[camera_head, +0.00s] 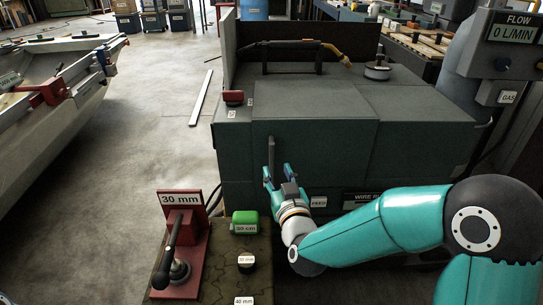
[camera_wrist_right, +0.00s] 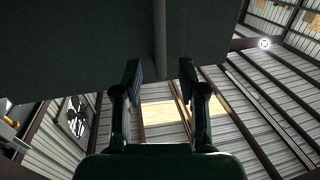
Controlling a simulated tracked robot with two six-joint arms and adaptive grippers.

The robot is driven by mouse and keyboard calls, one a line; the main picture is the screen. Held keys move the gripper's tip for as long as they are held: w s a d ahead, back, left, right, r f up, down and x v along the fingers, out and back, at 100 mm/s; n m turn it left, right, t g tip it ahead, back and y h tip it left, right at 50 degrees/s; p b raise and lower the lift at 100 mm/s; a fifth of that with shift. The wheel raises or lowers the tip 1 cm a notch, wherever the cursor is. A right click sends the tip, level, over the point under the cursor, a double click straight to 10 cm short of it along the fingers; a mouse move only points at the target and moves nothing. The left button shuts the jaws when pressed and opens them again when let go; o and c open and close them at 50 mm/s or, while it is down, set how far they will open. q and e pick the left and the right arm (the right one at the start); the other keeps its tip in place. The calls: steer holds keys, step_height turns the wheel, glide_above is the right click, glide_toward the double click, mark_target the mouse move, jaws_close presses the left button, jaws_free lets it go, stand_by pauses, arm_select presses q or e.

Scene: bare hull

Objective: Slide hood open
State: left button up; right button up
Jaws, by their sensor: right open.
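The hood (camera_head: 330,135) is a dark grey-green panel on the front and top of a large metal cabinet. An upright bar handle (camera_head: 271,152) stands on its front near the left side. My right gripper (camera_head: 277,171) is open at the lower end of this handle. In the right wrist view the handle (camera_wrist_right: 160,42) comes down between the two spread fingertips, with a gap on both sides. I cannot tell whether a finger touches it. The dark panel (camera_wrist_right: 65,45) fills the upper left there. My left gripper is not in view.
A bench (camera_head: 215,262) in front holds a red "30 mm" clamp (camera_head: 180,240), a green block (camera_head: 244,221) and a small round piece (camera_head: 247,262). A gas unit (camera_head: 500,80) stands right of the cabinet. The floor (camera_head: 165,130) to the left is mostly clear.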

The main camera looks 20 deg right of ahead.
mark_target(273, 160)
steer(key=w, duration=0.6)
steer(key=shift+w+d, duration=0.3)
steer(key=shift+w, duration=0.1)
jaws_close()
